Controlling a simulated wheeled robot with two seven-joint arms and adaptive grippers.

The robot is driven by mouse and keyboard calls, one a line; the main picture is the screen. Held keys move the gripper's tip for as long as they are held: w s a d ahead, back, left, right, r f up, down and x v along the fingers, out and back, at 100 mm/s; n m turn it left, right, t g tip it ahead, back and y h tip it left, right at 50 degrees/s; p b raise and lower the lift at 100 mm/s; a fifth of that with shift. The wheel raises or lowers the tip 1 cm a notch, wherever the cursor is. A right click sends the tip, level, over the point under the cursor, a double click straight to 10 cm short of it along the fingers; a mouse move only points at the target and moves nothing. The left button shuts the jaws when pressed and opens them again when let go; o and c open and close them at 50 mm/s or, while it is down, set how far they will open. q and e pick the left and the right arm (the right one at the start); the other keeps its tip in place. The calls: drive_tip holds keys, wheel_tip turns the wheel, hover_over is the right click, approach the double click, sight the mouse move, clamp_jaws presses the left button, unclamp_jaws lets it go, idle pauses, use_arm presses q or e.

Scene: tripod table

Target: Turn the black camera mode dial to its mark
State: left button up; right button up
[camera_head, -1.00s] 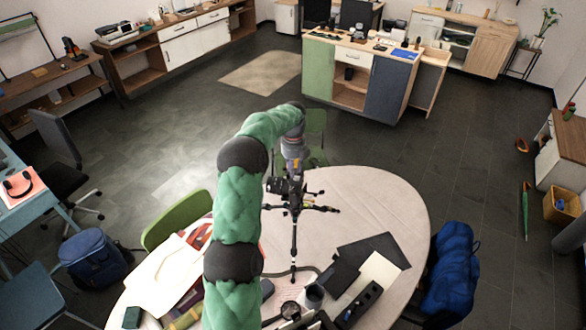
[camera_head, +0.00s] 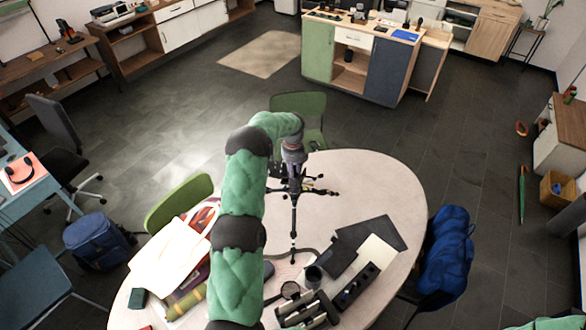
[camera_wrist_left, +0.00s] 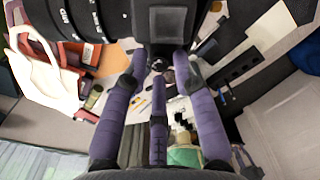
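The black camera (camera_head: 275,171) sits on a black tripod (camera_head: 294,215) that stands on the round table, partly hidden by my left arm. My left gripper (camera_head: 293,172) is right at the camera, coming down over it. In the left wrist view, the black camera body and ribbed lens (camera_wrist_left: 75,18) fill the top. The purple fingers of the left gripper (camera_wrist_left: 161,68) stand apart, their tips close to the body. The mode dial and its mark cannot be made out, so contact cannot be told. My right gripper is out of view.
The pale table (camera_head: 385,180) is clear right of the tripod. A green chair (camera_head: 298,105) stands behind.

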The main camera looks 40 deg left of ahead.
use_arm(q)
drive_tip(key=shift+w+a+f, duration=0.1)
drive_tip(key=shift+f, duration=0.1)
drive_tip(key=shift+r, duration=0.1)
clamp_jaws()
drive_tip(key=shift+n+b, duration=0.8)
drive_tip(key=shift+b, duration=0.3)
drive_tip(key=shift+n+b, duration=0.5)
drive_tip(key=shift+n, duration=0.2)
unclamp_jaws()
